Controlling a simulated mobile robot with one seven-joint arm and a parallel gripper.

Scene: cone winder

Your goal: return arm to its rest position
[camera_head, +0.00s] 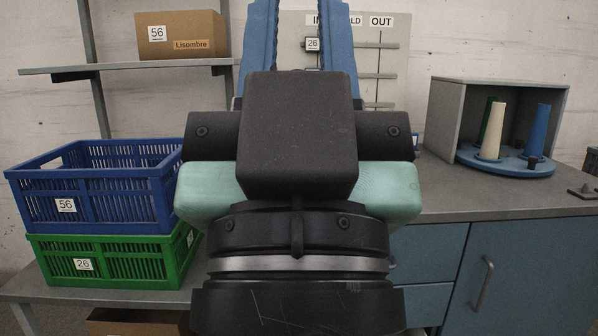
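My gripper (298,12) is in the middle of the view, pointing away from me. Its two blue fingers stand apart with a clear gap, and the wall board shows through it. I see nothing held between them. The very tips are at or past the top edge of the picture. The dark body and wrist of my arm fill the centre and hide the bench behind. The gripper is in front of the wall board (393,62) and touches nothing that I can see.
Left, a blue crate (95,205) is stacked on a green crate (110,262); a cardboard box (181,36) sits on the shelf (130,66) above. Right, an open grey housing (447,115) holds a blue turntable (505,162) with several cones. The grey worktop (480,193) is mostly clear.

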